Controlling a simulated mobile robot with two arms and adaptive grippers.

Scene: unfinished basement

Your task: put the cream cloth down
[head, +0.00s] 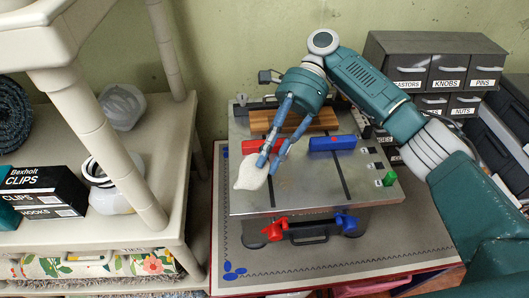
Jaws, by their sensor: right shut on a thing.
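The cream cloth (249,173) is a small, pale, bunched piece at the tips of my right gripper (268,164). The right gripper is shut on it and points down and left over the left part of the grey metal plate. I cannot tell whether the cloth touches the plate (300,196). My right arm comes in from the right. My left gripper is not in view.
A red block (250,146), a blue block (333,143) and a wooden strip (305,119) lie on the plate. The plate's front middle is bare. A cream shelf unit (100,240) stands left, with a CLIPS box (42,190). Drawers (445,70) stand behind right.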

